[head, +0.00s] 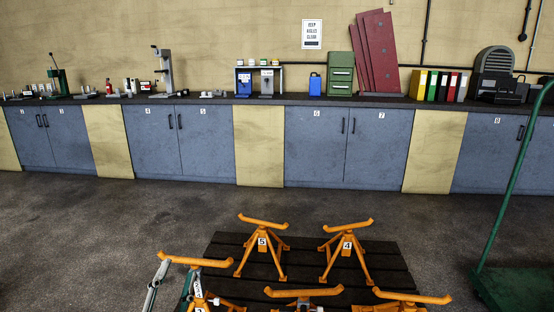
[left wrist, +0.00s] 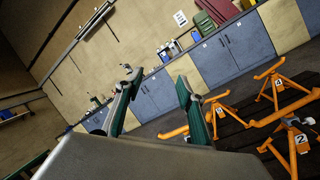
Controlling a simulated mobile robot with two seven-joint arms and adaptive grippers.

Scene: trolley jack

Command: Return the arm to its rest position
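My left gripper (head: 176,274) is at the bottom of the head view, in front of the orange stand at the left of the pallet. In the left wrist view its two green fingers with grey tips (left wrist: 158,78) stand apart with nothing between them. It is open and empty; I cannot tell whether it touches the stand. My right gripper and right arm are not in view.
Several orange stands, including number 5 (head: 262,246) and number 4 (head: 347,246), stand on a dark slatted pallet (head: 305,262). A green trolley (head: 515,286) with a tall handle is at right. Blue cabinets (head: 208,143) line the wall. Floor at left is clear.

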